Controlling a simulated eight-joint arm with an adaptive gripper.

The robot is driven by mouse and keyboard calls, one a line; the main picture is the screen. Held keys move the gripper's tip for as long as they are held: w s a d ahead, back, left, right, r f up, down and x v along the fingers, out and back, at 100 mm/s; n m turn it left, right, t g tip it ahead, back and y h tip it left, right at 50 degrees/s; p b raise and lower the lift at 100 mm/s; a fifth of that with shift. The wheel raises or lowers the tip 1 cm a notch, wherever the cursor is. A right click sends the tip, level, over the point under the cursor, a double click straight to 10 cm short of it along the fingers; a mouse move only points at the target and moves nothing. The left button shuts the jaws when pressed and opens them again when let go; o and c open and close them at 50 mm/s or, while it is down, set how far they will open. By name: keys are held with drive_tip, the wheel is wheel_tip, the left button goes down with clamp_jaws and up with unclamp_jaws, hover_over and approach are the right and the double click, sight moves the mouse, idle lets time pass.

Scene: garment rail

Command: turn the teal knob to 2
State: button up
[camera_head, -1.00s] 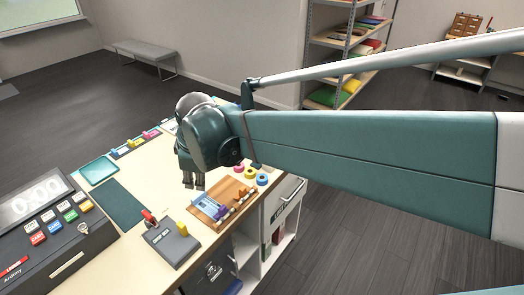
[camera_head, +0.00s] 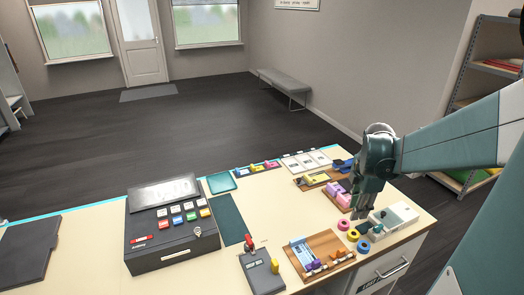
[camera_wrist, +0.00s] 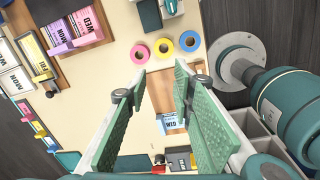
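I cannot make out a teal knob with numbers for certain in either view. The nearest match is a small white unit (camera_head: 394,216) with a dark teal part at the counter's right end; a teal and grey item also shows, cut off, at the top of the wrist view (camera_wrist: 150,15). My gripper (camera_head: 360,213) hangs down over the counter just left of the white unit. In the wrist view its two green pads are wide apart with nothing between them (camera_wrist: 160,92).
Pink (camera_head: 343,224), yellow (camera_head: 353,235) and blue (camera_head: 363,247) rolls lie in front of my gripper. A wooden tray (camera_head: 330,240), a dark grey box with a red lever (camera_head: 262,272) and a cash register (camera_head: 170,232) stand left. Pink and yellow label blocks lie behind.

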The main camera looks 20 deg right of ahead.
sight(376, 227)
drive_tip(key=s+d+n, duration=0.1)
drive_tip(key=d, duration=0.2)
drive_tip(key=s+d+f+n+p, duration=0.1)
drive_tip(key=d, duration=0.2)
drive_tip(key=s+d+f+n+g+p, duration=0.1)
drive_tip(key=d, duration=0.2)
drive_tip(key=shift+s+d+y, duration=0.2)
drive_tip(key=shift+s+y, duration=0.1)
drive_tip(key=shift+y, duration=0.1)
drive_tip(key=shift+f, duration=0.1)
drive_tip(key=shift+f, duration=3.85)
drive_tip(key=shift+c, duration=0.5)
clamp_jaws()
